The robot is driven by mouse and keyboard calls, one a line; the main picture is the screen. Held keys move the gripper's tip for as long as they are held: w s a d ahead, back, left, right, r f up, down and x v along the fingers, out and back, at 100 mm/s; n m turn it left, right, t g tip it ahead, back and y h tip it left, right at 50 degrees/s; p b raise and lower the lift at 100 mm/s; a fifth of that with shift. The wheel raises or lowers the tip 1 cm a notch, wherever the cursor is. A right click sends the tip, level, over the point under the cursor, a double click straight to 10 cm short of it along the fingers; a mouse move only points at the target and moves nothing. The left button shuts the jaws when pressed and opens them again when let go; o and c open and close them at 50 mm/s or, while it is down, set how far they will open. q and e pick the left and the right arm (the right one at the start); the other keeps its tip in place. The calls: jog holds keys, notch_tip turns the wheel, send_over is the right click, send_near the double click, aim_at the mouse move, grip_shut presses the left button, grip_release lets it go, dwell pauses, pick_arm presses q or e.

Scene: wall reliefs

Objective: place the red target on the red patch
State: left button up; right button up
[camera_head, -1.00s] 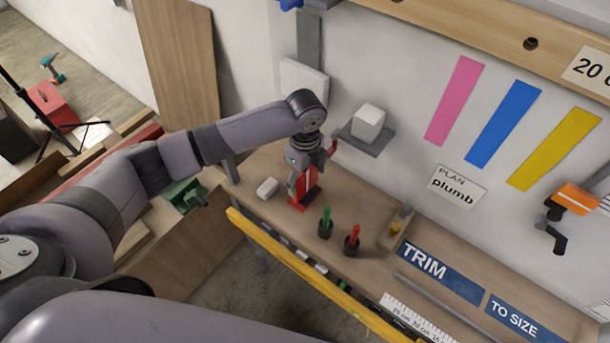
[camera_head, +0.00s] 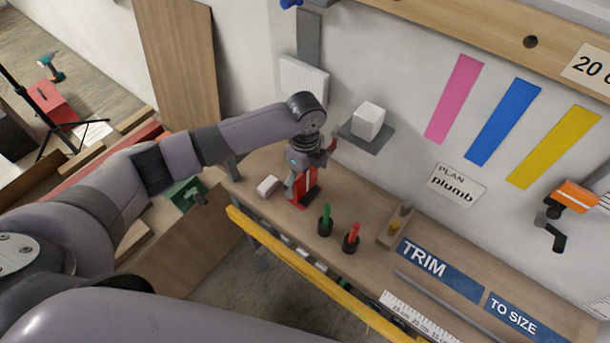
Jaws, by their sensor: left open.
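My left gripper (camera_head: 298,184) points down over the back left of the workbench, beside the wall. A red upright piece with a dark face (camera_head: 307,188) stands on the bench right at its fingers. The gripper is open, and its fingers partly cover the red piece; I cannot tell whether they touch it. I cannot tell whether this piece is the red target or whether a red patch lies under it. A small red piece (camera_head: 333,144) shows beside the gripper's wrist, near the wall. My right gripper is out of view.
A small pale block (camera_head: 268,186) lies left of the gripper. Green (camera_head: 326,220) and red (camera_head: 351,237) handled tools stand in front. A grey shelf (camera_head: 366,142) with a white cube (camera_head: 369,120) juts from the wall. A yellow rail (camera_head: 300,264) runs along the bench front.

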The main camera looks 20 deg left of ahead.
pick_arm(q)
notch_tip(320, 180, up, 11)
jog(key=shift+b, duration=1.25)
jog(key=shift+r, duration=0.7)
